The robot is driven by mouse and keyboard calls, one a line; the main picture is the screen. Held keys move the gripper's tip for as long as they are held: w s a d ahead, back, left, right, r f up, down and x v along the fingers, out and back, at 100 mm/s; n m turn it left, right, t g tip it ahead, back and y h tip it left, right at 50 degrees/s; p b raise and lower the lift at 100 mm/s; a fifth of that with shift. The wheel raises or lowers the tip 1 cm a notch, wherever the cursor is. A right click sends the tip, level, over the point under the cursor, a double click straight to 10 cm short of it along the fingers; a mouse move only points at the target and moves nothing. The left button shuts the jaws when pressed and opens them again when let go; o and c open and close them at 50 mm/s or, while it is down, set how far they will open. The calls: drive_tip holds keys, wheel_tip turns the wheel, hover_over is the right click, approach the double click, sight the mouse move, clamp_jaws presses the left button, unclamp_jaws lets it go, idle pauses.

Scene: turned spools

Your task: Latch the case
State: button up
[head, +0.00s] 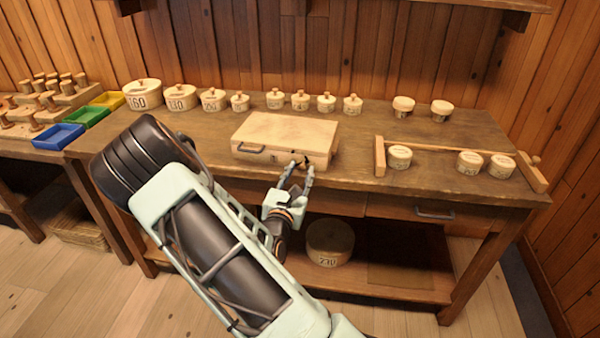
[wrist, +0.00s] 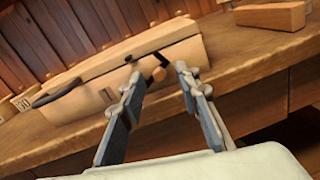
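The pale wooden case (head: 285,132) lies on the workbench with its lid down. It also shows in the wrist view (wrist: 180,55). Its dark handle (wrist: 57,92) is on the front face, toward the left. A small dark latch piece (wrist: 158,72) shows at the front right, between my fingers in the picture; I cannot tell whether it is fastened. A dark line runs along the lid seam. My gripper (head: 300,168) is in front of the case's right front corner. In the wrist view my gripper (wrist: 158,75) has its fingers apart, with nothing held between them.
Several round lidded boxes (head: 240,102) stand along the back of the workbench (head: 350,165). A wooden rail (head: 440,147) with more round boxes is at right. Coloured trays (head: 58,137) are at far left. A large round box (head: 330,242) sits on the lower shelf.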

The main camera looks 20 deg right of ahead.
drive_tip(key=shift+w+d, duration=0.1)
drive_tip(key=shift+w, duration=0.05)
clamp_jaws()
